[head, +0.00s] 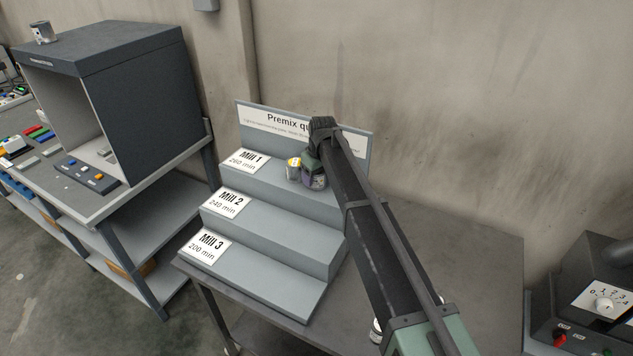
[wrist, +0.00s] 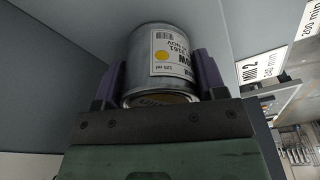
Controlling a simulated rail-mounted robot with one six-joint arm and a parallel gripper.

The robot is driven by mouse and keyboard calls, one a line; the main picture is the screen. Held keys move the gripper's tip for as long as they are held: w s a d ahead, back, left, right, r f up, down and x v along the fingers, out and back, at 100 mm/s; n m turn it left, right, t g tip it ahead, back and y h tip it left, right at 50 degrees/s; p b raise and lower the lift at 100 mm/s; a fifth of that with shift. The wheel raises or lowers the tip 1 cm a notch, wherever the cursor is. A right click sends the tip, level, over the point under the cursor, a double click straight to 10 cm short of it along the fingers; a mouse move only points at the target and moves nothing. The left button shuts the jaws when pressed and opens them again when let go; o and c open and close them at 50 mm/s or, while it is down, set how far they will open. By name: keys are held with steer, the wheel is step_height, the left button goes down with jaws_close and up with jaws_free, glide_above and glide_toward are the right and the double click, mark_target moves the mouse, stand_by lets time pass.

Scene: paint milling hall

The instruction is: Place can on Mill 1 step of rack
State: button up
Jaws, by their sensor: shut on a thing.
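A small metal can (wrist: 160,62) with a white label and a yellow dot is between the two purple fingers of my gripper (wrist: 155,85) in the wrist view. The gripper is shut on it. I cannot tell whether the can's base touches the step.
The Mill 2 step (head: 265,215) and Mill 3 step (head: 260,275) below are empty. A sign panel (head: 355,145) stands behind the top step. A dark booth (head: 150,100) with another can (head: 42,33) on it is at the left. A dial device (head: 590,305) is at the right.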

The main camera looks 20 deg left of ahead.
steer(key=o, duration=1.1)
steer(key=shift+f, duration=0.1)
